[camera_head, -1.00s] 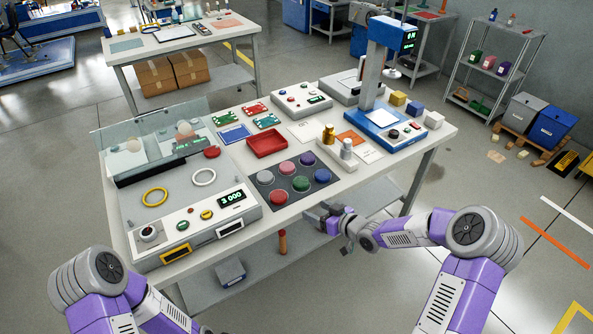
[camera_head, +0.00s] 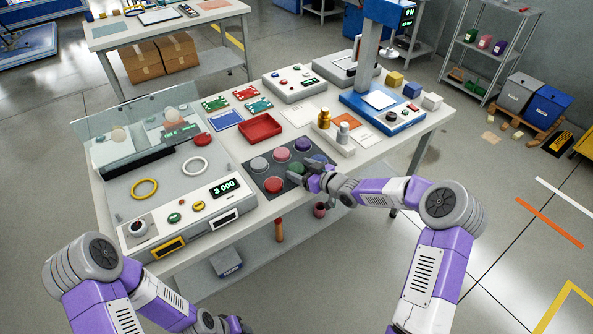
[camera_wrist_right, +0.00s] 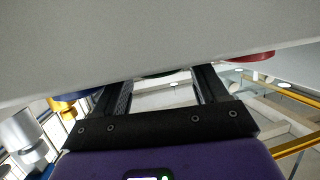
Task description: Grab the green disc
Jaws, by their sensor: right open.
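The green disc (camera_head: 295,171) sits in the front row of the dark mat (camera_head: 252,180), between a red disc (camera_head: 274,186) and a blue disc (camera_head: 318,159). My right gripper (camera_head: 304,172) is at the disc and partly hides it. The gripper is open. In the right wrist view, the green disc (camera_wrist_right: 160,74) shows as a thin edge between the tips of the right gripper (camera_wrist_right: 163,84). A pale surface hides the rest. I cannot tell whether the fingers touch the disc. Only part of my left gripper (camera_head: 232,325) shows at the bottom edge; its jaws are unclear.
Grey (camera_head: 258,164) and purple (camera_head: 303,143) discs are also on the mat. A red tray (camera_head: 260,128) lies behind it. A stand with a gold and a silver cylinder (camera_head: 343,133) is close to its right. The control panel (camera_head: 190,215) is on the left.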

